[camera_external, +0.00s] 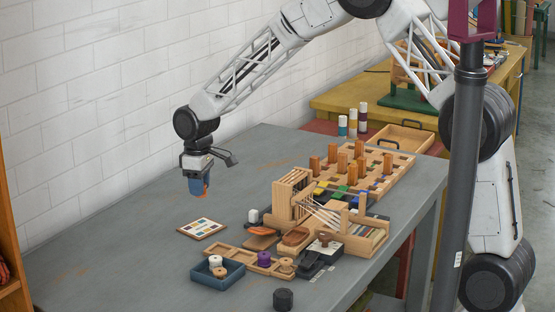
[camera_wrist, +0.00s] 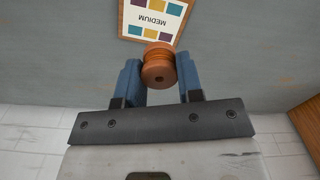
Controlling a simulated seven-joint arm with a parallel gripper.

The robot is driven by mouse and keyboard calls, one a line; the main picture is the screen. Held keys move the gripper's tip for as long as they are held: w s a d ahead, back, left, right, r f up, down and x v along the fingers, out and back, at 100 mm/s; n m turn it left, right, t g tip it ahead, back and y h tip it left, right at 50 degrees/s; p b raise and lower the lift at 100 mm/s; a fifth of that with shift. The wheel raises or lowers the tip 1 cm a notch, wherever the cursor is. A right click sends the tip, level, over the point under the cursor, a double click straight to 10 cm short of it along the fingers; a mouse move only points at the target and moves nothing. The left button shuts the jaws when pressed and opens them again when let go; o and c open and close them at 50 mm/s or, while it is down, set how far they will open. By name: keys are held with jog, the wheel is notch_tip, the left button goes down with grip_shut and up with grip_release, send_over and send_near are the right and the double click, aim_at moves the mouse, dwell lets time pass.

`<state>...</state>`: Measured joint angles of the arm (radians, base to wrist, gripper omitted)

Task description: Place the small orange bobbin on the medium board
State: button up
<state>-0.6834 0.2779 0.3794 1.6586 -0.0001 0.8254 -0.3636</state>
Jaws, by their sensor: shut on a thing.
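The small orange bobbin (camera_wrist: 159,70) is between the blue fingers of my gripper (camera_wrist: 160,80) in the wrist view. My gripper is shut on it. In the external view my gripper (camera_external: 198,188) hangs above the grey table, and a bit of orange shows between its fingers. The medium board (camera_wrist: 133,30), marked MEDIUM with coloured squares, lies just beyond the bobbin in the wrist view. In the external view the board (camera_external: 202,228) lies flat on the table, below my gripper. The bobbin is held in the air, apart from the board.
A blue tray (camera_external: 217,280) with bobbins and a wooden tray (camera_external: 243,257) with a purple bobbin stand right of the board. A wooden loom (camera_external: 290,198) and a peg rack (camera_external: 375,180) stand further right. The table (camera_external: 110,240) left of the board is clear.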

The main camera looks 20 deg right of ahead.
jog(key=shift+w+a, duration=0.1)
jog(key=shift+w, duration=0.75)
jog(key=shift+f, duration=0.1)
send_over(201, 227)
jog(key=shift+f, duration=3.05)
jog(key=shift+f, duration=1.9)
jog(key=shift+f, duration=0.1)
jog(key=o, duration=0.9)
